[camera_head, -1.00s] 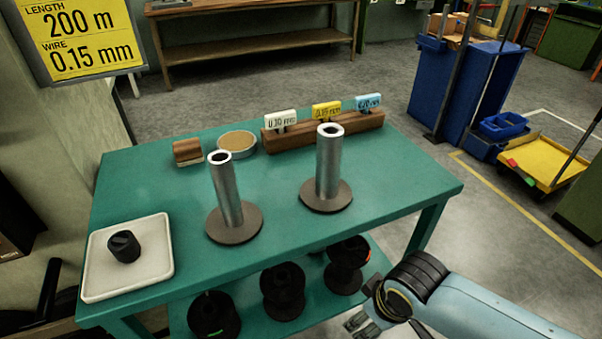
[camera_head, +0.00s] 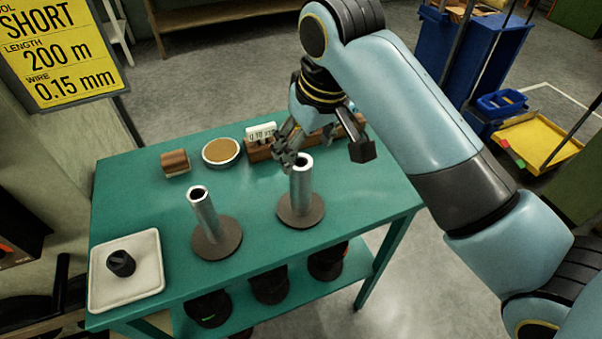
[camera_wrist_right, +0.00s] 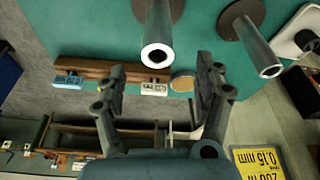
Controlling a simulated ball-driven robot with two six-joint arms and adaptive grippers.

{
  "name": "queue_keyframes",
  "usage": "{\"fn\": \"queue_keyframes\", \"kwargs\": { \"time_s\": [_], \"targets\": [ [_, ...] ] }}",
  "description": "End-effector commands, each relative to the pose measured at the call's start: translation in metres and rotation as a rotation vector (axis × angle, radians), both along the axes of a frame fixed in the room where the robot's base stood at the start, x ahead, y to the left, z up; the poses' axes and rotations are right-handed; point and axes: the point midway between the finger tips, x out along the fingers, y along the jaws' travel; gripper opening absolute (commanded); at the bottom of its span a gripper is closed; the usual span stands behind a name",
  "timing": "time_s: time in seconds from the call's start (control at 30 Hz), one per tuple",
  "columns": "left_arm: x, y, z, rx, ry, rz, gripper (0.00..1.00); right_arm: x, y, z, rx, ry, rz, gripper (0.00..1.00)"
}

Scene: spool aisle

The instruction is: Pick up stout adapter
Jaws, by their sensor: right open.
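Two grey metal tubes on round dark bases stand upright on the green table: the right tube (camera_head: 302,185) and the left tube (camera_head: 205,215). A short black ridged piece (camera_head: 121,263) lies in the white tray (camera_head: 157,290) at the table's left. No label shows which of these is the stout adapter. My right gripper (camera_head: 325,150) is open and empty, above and just behind the right tube. In the right wrist view, that tube's open end (camera_wrist_right: 157,56) appears between the spread fingers (camera_wrist_right: 162,72). My left gripper is not in view.
A wooden card rack (camera_head: 257,154) stands behind the right tube, partly hidden by my right gripper. A round tan-topped dish (camera_head: 221,151) and a wooden block (camera_head: 175,162) are at the back left. Black spools (camera_head: 268,285) sit on the lower shelf.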

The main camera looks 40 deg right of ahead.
Motion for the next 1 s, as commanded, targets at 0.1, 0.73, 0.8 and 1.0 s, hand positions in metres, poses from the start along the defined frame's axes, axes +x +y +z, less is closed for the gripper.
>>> {"fn": "queue_keyframes", "kwargs": {
  "time_s": [0.1, 0.73, 0.8, 1.0],
  "targets": [
    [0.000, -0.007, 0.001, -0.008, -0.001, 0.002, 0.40, 0.011, 0.002, -0.009, 0.006, 0.006, -0.003, 0.69],
    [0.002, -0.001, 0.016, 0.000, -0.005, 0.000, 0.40, 0.029, -0.006, -0.090, 0.005, 0.005, -0.003, 0.69],
    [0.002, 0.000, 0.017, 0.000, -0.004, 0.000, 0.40, 0.031, -0.006, -0.098, 0.005, 0.005, -0.003, 0.69],
    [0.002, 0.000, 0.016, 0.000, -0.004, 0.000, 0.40, 0.033, -0.006, -0.103, 0.005, 0.003, -0.003, 0.69]
  ]
}}
